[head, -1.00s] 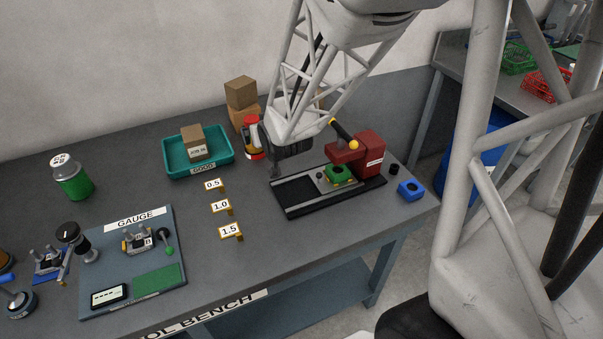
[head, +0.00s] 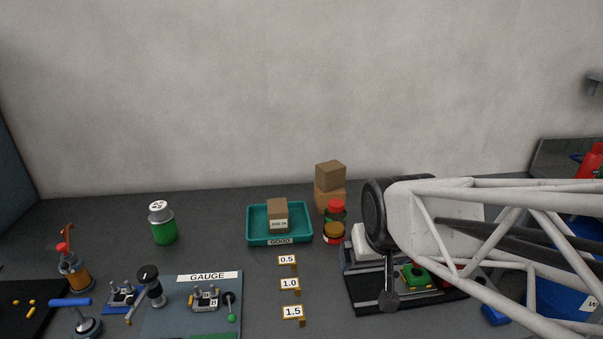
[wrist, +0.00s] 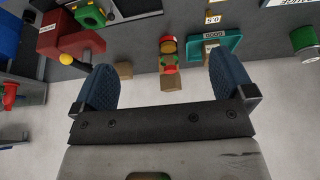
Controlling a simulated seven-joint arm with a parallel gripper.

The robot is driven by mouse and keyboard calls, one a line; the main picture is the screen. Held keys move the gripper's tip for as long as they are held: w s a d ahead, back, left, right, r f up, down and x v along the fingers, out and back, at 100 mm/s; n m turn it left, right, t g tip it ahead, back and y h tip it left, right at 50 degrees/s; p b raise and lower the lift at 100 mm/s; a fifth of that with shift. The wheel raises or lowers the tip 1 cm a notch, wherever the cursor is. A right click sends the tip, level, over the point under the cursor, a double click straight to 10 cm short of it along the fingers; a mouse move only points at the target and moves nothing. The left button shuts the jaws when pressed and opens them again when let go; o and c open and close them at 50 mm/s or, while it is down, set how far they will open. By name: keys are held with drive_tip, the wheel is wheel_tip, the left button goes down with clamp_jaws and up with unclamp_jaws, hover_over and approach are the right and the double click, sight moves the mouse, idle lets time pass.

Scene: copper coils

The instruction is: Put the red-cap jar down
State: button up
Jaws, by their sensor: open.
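The red-cap jar (head: 336,207) stands toward the back of the bench, upright, right of the teal tray. A yellow-lidded jar with a red lower part (head: 333,233) overlaps it from the front; I cannot tell whether they touch. In the wrist view the red-cap jar (wrist: 168,70) appears upside down, between the fingers in the picture but farther off. My gripper (wrist: 165,78) is open and empty, its two blue-grey fingers wide apart. In the head view only a dark finger (head: 388,299) shows below my wrist, to the right of the jars.
Cardboard boxes (head: 330,185) stand just behind the jars. The teal GOOD tray (head: 253,239) holds a small box. A black-based fixture with a green part (head: 413,279) lies under my arm. Number tags (head: 290,284) stand in front; a green canister (head: 163,226) is left.

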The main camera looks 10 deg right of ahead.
drive_tip(key=s+r+g, duration=0.2)
drive_tip(key=s, duration=0.7)
drive_tip(key=shift+a, duration=0.4)
idle(0.6)
